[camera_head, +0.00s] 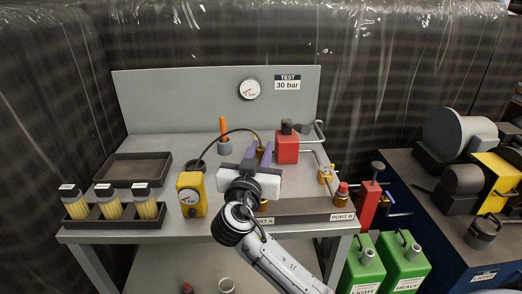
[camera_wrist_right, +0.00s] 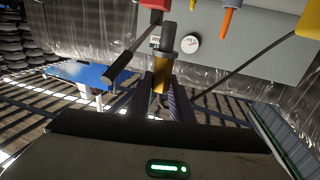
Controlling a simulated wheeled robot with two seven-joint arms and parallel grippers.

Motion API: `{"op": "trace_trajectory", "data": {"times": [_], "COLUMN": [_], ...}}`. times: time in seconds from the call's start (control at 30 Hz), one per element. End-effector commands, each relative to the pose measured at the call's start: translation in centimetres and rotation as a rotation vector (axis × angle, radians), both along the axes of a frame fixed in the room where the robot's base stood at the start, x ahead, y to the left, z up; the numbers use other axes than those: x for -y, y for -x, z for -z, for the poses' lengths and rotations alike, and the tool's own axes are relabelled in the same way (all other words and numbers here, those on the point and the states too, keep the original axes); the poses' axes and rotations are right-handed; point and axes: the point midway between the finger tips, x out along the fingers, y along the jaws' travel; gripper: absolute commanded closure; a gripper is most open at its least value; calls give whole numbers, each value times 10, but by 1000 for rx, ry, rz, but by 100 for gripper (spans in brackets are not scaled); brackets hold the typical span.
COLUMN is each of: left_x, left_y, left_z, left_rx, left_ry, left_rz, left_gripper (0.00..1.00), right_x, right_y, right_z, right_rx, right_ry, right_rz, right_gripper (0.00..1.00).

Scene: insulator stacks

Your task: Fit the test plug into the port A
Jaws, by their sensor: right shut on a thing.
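My right gripper (camera_head: 259,153) is above the bench, its two purple-grey fingers shut on the brass test plug (camera_head: 261,151). The plug also shows between the fingers in the wrist view (camera_wrist_right: 160,72), with a grey collar (camera_wrist_right: 168,36). A black hose (camera_head: 238,129) arcs from the yellow gauge box (camera_head: 191,195) to the plug. The port A label (camera_head: 262,220) is on the bench's front edge. A small brass part (camera_head: 263,205) above that label is mostly hidden by my wrist. The plug is apart from it, farther back. My left gripper is not in view.
A red block (camera_head: 287,149) with a lever stands just right of the gripper. A red-capped fitting (camera_head: 342,190) is by the port B label (camera_head: 343,217). The back panel holds a gauge (camera_head: 249,89).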

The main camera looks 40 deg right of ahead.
Motion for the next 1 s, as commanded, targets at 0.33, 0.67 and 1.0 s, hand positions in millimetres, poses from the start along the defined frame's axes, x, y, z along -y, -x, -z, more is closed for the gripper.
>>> {"op": "trace_trajectory", "data": {"times": [0.33, 0.67, 1.0], "left_x": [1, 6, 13], "left_y": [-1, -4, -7], "left_z": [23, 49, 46], "left_rx": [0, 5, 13], "left_ry": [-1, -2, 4], "left_rz": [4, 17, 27], "left_gripper": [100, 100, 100], "right_x": [-2, -1, -1], "right_y": [1, 2, 2], "right_z": [19, 51, 57], "right_rx": [-2, 0, 0], "right_ry": [-4, -3, -3], "right_rz": [-2, -1, -2], "right_gripper": [100, 100, 100]}}
